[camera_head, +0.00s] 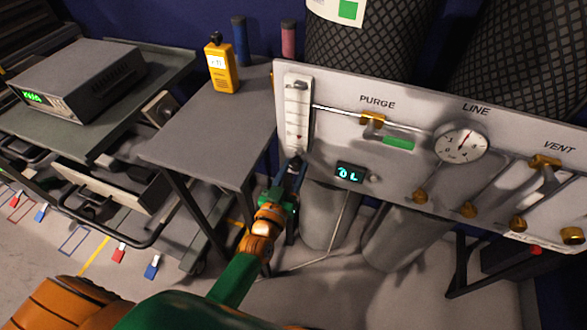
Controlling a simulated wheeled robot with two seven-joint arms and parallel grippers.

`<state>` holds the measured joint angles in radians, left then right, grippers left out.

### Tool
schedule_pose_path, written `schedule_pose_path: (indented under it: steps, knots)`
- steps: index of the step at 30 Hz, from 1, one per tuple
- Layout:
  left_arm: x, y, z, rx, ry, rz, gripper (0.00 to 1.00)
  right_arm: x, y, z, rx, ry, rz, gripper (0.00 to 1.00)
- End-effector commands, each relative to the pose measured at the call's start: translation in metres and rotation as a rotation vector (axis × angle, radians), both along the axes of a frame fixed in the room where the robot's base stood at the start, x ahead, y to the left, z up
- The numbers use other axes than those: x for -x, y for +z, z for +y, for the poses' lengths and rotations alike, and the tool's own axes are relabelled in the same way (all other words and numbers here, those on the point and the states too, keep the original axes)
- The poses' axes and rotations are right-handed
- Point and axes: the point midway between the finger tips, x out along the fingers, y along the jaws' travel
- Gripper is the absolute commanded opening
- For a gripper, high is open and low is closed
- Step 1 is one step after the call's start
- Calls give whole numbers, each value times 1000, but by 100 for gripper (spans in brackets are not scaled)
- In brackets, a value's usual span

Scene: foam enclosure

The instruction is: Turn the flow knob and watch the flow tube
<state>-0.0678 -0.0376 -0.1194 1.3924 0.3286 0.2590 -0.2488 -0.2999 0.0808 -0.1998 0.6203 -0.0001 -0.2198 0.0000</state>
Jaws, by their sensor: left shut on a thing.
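The flow tube (297,108) is a clear upright tube with a white scale at the left end of the grey panel. The dark flow knob (296,161) sits just below it. My left gripper (294,172) reaches up from below and is shut on the knob; its fingers partly cover it. The float inside the tube is too small to read clearly. A small display (350,173) to the right of the knob shows green-blue characters. My right gripper is not in view.
The panel (330,90) also carries a PURGE valve (372,119), a round LINE gauge (461,143) and a VENT valve (545,161). A grey table (215,135) with a yellow meter (220,66) stands left of the panel. Grey cylinders stand below and behind the panel.

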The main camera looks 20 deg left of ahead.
Motion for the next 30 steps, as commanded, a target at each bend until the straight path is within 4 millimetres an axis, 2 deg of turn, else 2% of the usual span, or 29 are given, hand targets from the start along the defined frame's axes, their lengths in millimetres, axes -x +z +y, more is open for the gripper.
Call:
schedule_pose_path:
  steps: [30]
  knots:
    - [0,0,-2,941,-1,34,0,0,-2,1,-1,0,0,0]
